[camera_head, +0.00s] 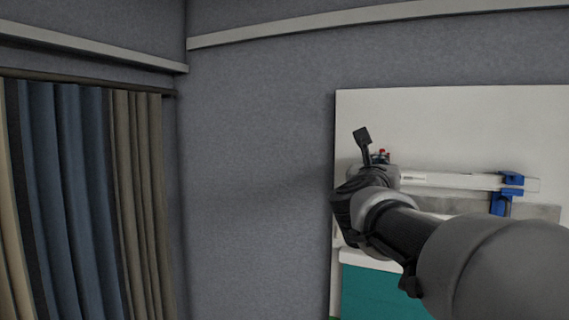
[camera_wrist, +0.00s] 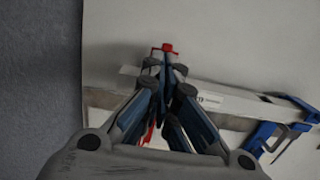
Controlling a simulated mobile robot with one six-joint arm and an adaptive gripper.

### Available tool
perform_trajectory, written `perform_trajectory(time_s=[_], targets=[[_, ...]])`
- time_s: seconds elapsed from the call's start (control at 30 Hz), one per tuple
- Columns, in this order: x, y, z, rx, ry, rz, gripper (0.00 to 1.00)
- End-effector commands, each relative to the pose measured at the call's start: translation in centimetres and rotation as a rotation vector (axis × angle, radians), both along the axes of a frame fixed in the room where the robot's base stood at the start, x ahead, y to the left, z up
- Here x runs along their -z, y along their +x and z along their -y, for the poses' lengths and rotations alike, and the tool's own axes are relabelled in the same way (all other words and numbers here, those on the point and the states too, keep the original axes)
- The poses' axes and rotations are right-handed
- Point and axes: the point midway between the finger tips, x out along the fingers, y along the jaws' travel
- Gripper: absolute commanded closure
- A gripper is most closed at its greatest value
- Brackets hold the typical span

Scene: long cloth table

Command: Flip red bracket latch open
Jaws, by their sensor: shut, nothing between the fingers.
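A small red bracket latch shows in the wrist view as a red crosspiece (camera_wrist: 168,47) just beyond my fingertips, with more red (camera_wrist: 148,133) between and below the fingers. In the head view a bit of the red latch (camera_head: 381,153) shows behind my wrist, at the left end of a pale rail. My gripper (camera_wrist: 164,72) is shut and empty, its tips close to the red crosspiece; I cannot tell if they touch. The fingers hide the lower part of the latch, and its hinge position is unclear.
The pale rail (camera_wrist: 215,103) runs right from the latch, with a blue clamp (camera_wrist: 285,128) on it; the clamp also shows in the head view (camera_head: 503,195). A white panel (camera_head: 450,120) stands behind. A grey wall (camera_head: 260,170) and curtains (camera_head: 75,190) lie left.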

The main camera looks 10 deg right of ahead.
Motion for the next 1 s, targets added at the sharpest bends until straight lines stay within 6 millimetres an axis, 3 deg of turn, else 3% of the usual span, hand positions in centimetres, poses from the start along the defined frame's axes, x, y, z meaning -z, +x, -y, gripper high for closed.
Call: perform_trajectory(time_s=[1.0], targets=[[-6.1,2.9,2.0,0.002,-0.001,0.0,1.0]])
